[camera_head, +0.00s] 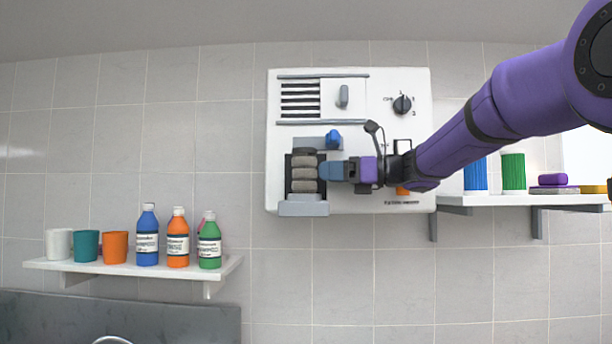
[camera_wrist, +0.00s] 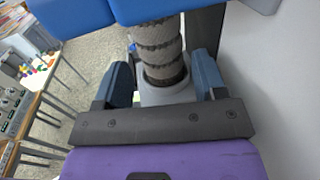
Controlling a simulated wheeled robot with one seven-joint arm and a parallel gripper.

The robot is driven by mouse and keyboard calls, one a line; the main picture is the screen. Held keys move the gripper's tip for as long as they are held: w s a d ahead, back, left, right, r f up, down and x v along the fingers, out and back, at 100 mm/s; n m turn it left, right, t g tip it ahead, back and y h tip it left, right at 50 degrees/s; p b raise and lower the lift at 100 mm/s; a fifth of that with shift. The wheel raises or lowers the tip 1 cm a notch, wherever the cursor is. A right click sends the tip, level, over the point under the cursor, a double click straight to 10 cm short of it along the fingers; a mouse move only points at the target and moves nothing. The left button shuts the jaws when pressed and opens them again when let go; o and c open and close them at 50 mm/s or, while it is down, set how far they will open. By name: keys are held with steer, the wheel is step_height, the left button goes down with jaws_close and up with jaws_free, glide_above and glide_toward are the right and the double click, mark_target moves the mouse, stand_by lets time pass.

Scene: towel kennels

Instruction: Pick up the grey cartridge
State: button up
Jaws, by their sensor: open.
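The grey cartridge (camera_head: 303,172) is a ribbed grey-brown cylinder with dark bands. It stands upright in a dark recess of the white wall panel (camera_head: 290,225). My gripper (camera_head: 326,170) reaches in from the right, with its blue fingertips at the cartridge's right side. In the wrist view the cartridge (camera_wrist: 157,42) rises between the two spread fingers of my gripper (camera_wrist: 162,80), with gaps on both sides. The jaws are open and do not hold it. The cartridge's lower end meets a pale grey seat (camera_wrist: 168,95).
A blue latch-like part (camera_head: 333,139) sits above the recess, and a grey ledge (camera_head: 303,208) juts out below. The panel has a vent (camera_head: 300,100) and a black knob (camera_head: 402,104). Shelves with cups and bottles (camera_head: 147,235) and other containers (camera_head: 513,171) flank it.

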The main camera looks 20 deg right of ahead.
mark_target(305, 170)
steer(key=shift+x, duration=3)
steer(key=shift+r, duration=0.15)
steer(key=c, duration=0.6)
